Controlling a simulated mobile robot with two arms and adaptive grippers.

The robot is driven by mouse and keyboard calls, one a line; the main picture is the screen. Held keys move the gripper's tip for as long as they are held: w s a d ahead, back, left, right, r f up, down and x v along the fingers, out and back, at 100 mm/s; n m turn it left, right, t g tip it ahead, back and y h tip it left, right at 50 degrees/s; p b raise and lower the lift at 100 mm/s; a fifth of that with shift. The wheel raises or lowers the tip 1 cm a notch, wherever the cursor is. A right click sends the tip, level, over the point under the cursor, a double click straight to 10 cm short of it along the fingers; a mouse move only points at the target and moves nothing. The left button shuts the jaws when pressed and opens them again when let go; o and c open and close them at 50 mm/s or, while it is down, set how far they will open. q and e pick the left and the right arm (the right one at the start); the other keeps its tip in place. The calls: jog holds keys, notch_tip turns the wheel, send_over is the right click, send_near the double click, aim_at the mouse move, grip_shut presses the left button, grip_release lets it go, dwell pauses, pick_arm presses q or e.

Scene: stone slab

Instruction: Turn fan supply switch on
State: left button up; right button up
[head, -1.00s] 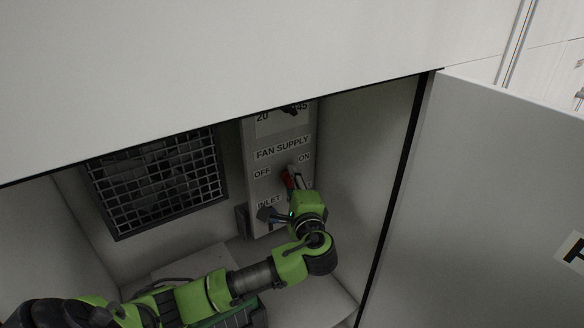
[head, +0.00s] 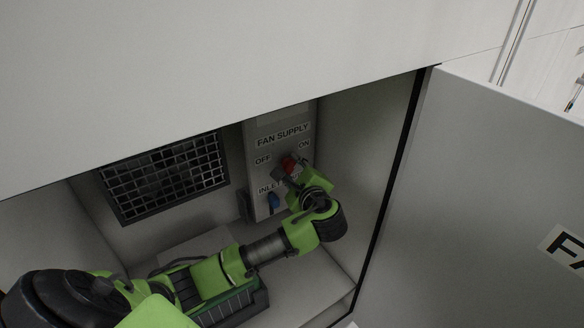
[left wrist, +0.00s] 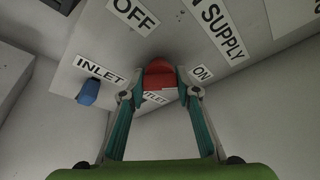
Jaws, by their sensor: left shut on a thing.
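The fan supply switch is a red knob (head: 289,163) on the grey control panel (head: 257,112), below the "FAN SUPPLY" label and between "OFF" and "ON". My left gripper (head: 286,172) reaches it from below right. In the left wrist view the two fingers of my left gripper (left wrist: 160,90) are shut on the red knob (left wrist: 160,70), one on each side. The fingers hide part of the knob, so its exact angle is hard to tell. My right gripper is not in view.
A blue inlet knob (head: 273,202) sits just below left of the gripper; it also shows in the left wrist view (left wrist: 88,92). A vent grille (head: 165,177) is on the back wall. The open cabinet door (head: 500,190) stands right, and the cabinet's upper front (head: 220,70) overhangs.

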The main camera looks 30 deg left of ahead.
pick_arm(q)
jog(key=shift+f, duration=0.15)
jog(key=o, duration=1.1)
jog(key=shift+d, duration=0.1)
jog(key=v, duration=1.2)
